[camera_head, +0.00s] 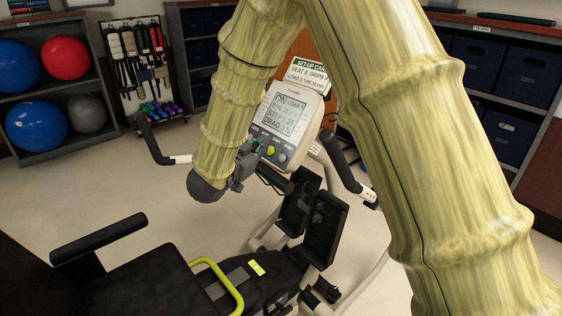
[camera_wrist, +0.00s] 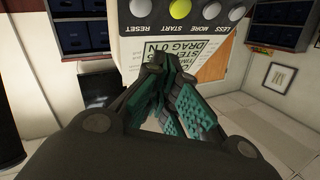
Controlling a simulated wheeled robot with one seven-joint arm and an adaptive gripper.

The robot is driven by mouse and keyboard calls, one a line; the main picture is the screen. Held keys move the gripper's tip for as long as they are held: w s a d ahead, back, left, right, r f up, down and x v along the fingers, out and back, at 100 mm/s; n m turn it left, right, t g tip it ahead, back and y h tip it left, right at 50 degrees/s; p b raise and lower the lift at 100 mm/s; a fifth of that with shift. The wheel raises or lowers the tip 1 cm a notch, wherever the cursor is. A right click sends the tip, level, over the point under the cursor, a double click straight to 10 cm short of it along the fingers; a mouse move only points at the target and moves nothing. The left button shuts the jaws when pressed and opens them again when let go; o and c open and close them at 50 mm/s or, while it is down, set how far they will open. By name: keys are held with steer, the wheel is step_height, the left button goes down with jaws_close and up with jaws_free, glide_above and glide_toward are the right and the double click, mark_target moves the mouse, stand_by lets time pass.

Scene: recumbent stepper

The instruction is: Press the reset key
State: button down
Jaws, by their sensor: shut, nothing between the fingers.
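In the head view the reset key (camera_head: 282,158) sits right of the yellow-green start key (camera_head: 270,151). My gripper (camera_head: 259,146) is shut and empty, close in front of the lower left of the console (camera_head: 306,113). In the wrist view my gripper's teal fingertips (camera_wrist: 166,66) overlap the display, below the key row. Whether they touch the console cannot be told.
The less and more keys (camera_wrist: 211,10) lie on the start key's other side. Black handlebars (camera_head: 343,160) flank the console. A setup card (camera_head: 309,75) stands above it. The black seat (camera_head: 150,285) and footplates (camera_head: 325,228) are below. Ball shelves (camera_head: 40,100) stand back left.

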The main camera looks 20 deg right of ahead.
mark_target(283, 158)
steer(key=shift+w+d+f+b, duration=0.3)
steer(key=shift+d+f, duration=0.25)
steer(key=shift+d, duration=0.15)
steer(key=shift+w+d+f+b, duration=0.3)
steer(key=shift+d+f, duration=0.3)
steer(key=shift+d, duration=0.15)
steer(key=shift+w+d+f+b, duration=0.2)
steer(key=shift+d+f+b, duration=0.1)
steer(key=shift+d+f, duration=0.35)
steer(key=shift+d, duration=0.2)
steer(key=shift+w+d+f, duration=0.1)
steer(key=shift+d+f, duration=0.05)
steer(key=shift+w+d+f, duration=0.1)
steer(key=shift+d+f, duration=0.2)
steer(key=shift+d, duration=0.05)
stand_by(1.0)
steer(key=shift+a+r, duration=0.1)
stand_by(0.3)
steer(key=shift+s+a+r+p, duration=0.25)
steer(key=shift+a+r+p, duration=0.2)
steer(key=shift+a, duration=0.1)
